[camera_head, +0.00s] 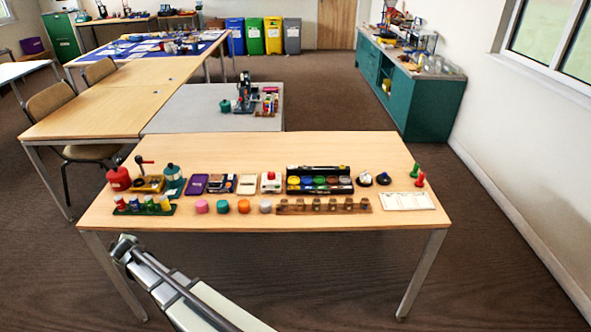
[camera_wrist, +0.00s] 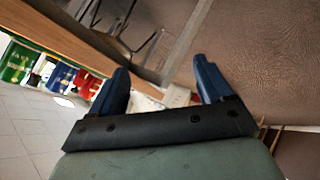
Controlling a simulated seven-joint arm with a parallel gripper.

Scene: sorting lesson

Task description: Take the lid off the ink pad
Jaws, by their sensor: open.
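A flat purple pad-like block (camera_head: 194,184) lies on the wooden table, left of the middle, in the head view. A dark flat case (camera_head: 220,184) and a cream flat box (camera_head: 247,184) lie to its right. Which of these is the ink pad, and whether its lid is a separate piece, I cannot tell at this size. My gripper (camera_wrist: 160,72) is open and empty in the wrist view, with dark blue fingers apart. My arm is low in front of the table in the head view, apart from the things on it.
On the wooden table (camera_head: 390,154) stand a red pot (camera_head: 119,179), a teal pot (camera_head: 173,180), a paint tray (camera_head: 320,180), a wooden rack (camera_head: 325,205), several coloured jars and a white card (camera_head: 407,200). The front strip of the table is clear.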

